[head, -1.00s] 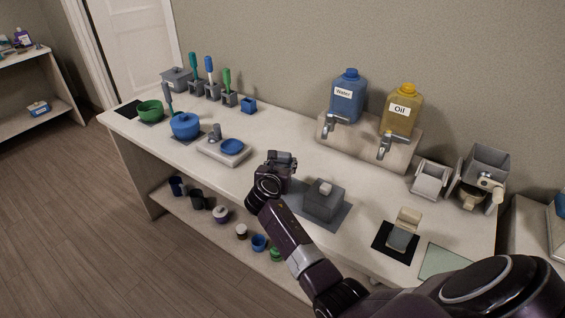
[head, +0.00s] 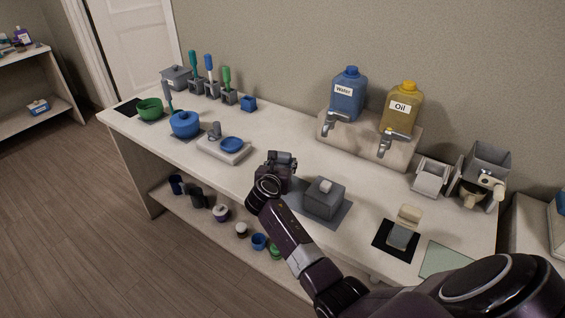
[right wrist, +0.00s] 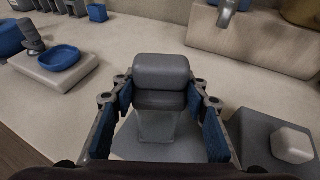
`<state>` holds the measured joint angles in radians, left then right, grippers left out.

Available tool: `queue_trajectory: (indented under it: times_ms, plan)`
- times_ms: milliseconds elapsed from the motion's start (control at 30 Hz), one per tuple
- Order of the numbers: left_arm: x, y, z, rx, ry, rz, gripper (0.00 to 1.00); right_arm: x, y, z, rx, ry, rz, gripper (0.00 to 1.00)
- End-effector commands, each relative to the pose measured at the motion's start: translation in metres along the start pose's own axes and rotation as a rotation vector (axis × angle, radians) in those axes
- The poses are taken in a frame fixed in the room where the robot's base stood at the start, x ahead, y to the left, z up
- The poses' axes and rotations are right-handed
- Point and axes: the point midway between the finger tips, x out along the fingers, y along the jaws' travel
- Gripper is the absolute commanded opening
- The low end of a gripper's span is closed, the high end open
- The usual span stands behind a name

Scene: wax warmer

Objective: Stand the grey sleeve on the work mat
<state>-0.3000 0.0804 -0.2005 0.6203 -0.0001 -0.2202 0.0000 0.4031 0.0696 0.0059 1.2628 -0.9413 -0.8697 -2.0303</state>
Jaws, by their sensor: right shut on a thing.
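The grey sleeve (right wrist: 161,70) is in the right wrist view, held between the blue finger pads of my right gripper (right wrist: 165,112). Its rounded top faces the camera and its lower part is partly hidden. In the head view my right gripper (head: 281,162) is over the left end of the grey work mat (head: 345,214) and mostly hides the sleeve. I cannot tell whether the sleeve's bottom touches the mat. My left gripper is not in view.
A grey block with a pale knob (head: 323,200) stands on the mat, right of the gripper. A white base with a blue dish (head: 231,145) is to the left. Water (head: 348,95) and oil (head: 401,107) dispensers stand behind. Several small containers fill the lower shelf.

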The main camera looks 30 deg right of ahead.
Motion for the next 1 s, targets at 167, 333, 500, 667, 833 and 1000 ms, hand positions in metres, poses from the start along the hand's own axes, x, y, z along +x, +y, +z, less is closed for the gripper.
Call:
queue_trajectory:
  times_ms: [167,333,500,667,833,1000]
  plan:
    - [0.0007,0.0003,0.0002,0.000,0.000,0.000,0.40,0.0005,0.0000,-0.0008,0.000,-0.001,0.000,0.03]
    - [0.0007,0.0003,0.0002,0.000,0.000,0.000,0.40,0.0005,0.0000,-0.0008,0.000,-0.001,0.000,0.43]
    - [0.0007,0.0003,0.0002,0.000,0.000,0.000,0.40,0.0005,-0.0001,-0.0009,0.000,-0.001,0.000,0.62]
    - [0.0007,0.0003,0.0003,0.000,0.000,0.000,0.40,0.0005,-0.0001,-0.0009,0.000,-0.001,0.000,0.62]
    - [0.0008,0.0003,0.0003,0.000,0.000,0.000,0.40,0.0005,-0.0002,-0.0014,0.000,0.000,0.000,0.62]
    - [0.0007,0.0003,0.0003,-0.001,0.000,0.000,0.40,0.0005,-0.0001,-0.0014,0.000,0.000,0.000,0.62]
